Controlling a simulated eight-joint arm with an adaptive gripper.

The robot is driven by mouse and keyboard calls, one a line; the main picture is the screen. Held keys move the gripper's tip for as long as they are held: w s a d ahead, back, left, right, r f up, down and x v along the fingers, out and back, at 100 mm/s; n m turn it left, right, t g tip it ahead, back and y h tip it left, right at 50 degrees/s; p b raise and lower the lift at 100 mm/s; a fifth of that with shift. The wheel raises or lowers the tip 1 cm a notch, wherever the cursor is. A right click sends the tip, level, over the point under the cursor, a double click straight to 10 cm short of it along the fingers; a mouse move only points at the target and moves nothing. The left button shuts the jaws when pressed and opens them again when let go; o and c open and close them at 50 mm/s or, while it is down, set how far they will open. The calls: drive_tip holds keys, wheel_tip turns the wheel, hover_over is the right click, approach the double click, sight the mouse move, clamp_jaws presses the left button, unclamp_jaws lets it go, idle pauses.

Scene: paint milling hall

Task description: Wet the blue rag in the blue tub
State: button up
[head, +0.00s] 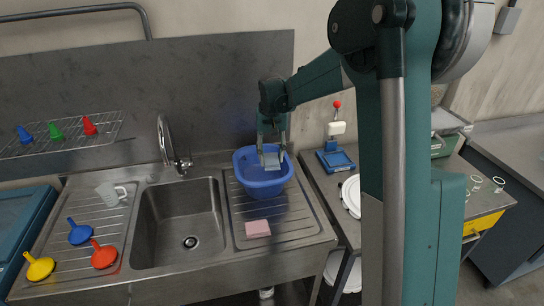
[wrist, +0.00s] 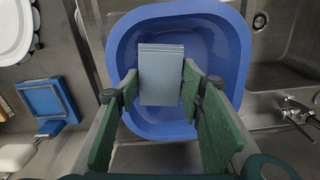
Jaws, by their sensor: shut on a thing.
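The blue tub (head: 250,185) stands on the ribbed drainboard right of the sink. It fills the middle of the wrist view (wrist: 225,60). My gripper (head: 271,150) points down over the tub. Its fingers (wrist: 160,84) are shut on the blue rag, a pale grey-blue folded piece (wrist: 161,65) with ridged edges. The rag also shows in the head view (head: 271,161), overlapping the tub's opening. I cannot tell whether it hangs just above or dips inside the tub, nor whether it touches water.
The steel sink (head: 180,225) with its tap (head: 166,145) is left of the tub. A pink sponge (head: 257,228) lies in front of the tub. Funnels (head: 104,256) and a pale mug (head: 108,194) are on the left drainboard. A blue-based device (head: 335,160) stands to the right.

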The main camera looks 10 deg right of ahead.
sight(267, 156)
drive_tip(key=n+p, duration=0.1)
drive_tip(key=r+n+p, duration=0.1)
drive_tip(key=n, duration=0.1)
drive_tip(key=w+a+n+p, duration=0.1)
drive_tip(key=n, duration=0.1)
drive_tip(key=shift+r+p, duration=0.3)
drive_tip(key=shift+p, duration=0.05)
drive_tip(key=n+p, duration=0.1)
drive_tip(key=n, duration=0.2)
drive_tip(key=w+r+n+p, duration=0.1)
drive_tip(key=shift+a+n+p, duration=0.3)
drive_tip(key=n+p, duration=0.2)
drive_tip(key=n, duration=0.1)
drive_tip(key=a+r+n+p, duration=0.1)
drive_tip(key=n, duration=0.1)
drive_tip(key=shift+w+r, duration=0.1)
drive_tip(key=shift+w, duration=0.3)
drive_tip(key=n+p, duration=0.2)
drive_tip(key=n, duration=0.1)
drive_tip(key=n+p, duration=0.1)
drive_tip(key=shift+w+a+r+n, duration=0.35)
drive_tip(key=shift+w+n, duration=0.05)
drive_tip(key=shift+f, duration=0.15)
wheel_tip(267, 156, down, 9)
drive_tip(key=b, duration=0.4)
drive_tip(key=shift+f, duration=0.15)
idle(0.5)
